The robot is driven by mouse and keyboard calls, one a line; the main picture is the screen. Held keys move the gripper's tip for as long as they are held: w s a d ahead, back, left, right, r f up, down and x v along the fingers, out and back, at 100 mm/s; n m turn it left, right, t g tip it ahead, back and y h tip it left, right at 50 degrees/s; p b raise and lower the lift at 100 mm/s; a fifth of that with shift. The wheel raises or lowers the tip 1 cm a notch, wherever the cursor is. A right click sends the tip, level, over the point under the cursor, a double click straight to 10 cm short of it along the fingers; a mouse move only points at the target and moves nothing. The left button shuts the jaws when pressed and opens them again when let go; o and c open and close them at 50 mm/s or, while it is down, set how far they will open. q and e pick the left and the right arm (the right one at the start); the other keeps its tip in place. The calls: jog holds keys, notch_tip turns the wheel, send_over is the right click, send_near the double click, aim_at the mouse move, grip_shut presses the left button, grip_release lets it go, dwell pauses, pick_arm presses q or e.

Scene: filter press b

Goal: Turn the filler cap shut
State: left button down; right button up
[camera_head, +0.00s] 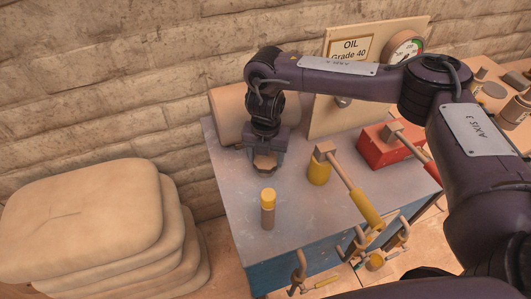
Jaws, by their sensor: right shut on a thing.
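The filler cap appears to be the brown, angular piece (264,165) at the back left of the blue-grey bench top (300,225). My right gripper (264,155) points down over it and is shut on it; the fingers hide its upper part and sides. I cannot tell how far it is turned. My left gripper is not in view.
A yellow cylinder (319,172), a yellow-gripped lever (366,208) and a red box (383,150) are to the right. An oil sign (350,48) and gauge (404,47) stand behind. Stacked sacks (85,210) are left.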

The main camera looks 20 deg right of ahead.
jog(key=m+p, duration=0.1)
jog(key=m, duration=0.2)
jog(key=shift+r+m+p, duration=0.2)
jog(key=shift+m+p, duration=0.15)
jog(key=shift+m, duration=0.05)
jog(key=m+p, duration=0.2)
jog(key=m, duration=0.1)
jog(key=shift+m, duration=0.3)
jog(key=m+p, duration=0.4)
jog(key=shift+s, duration=0.1)
jog(key=shift+m+p, duration=1.05)
jog(key=shift+m, duration=0.35)
jog(key=shift+f, duration=0.1)
jog(key=o, duration=1)
jog(key=shift+c, duration=0.2)
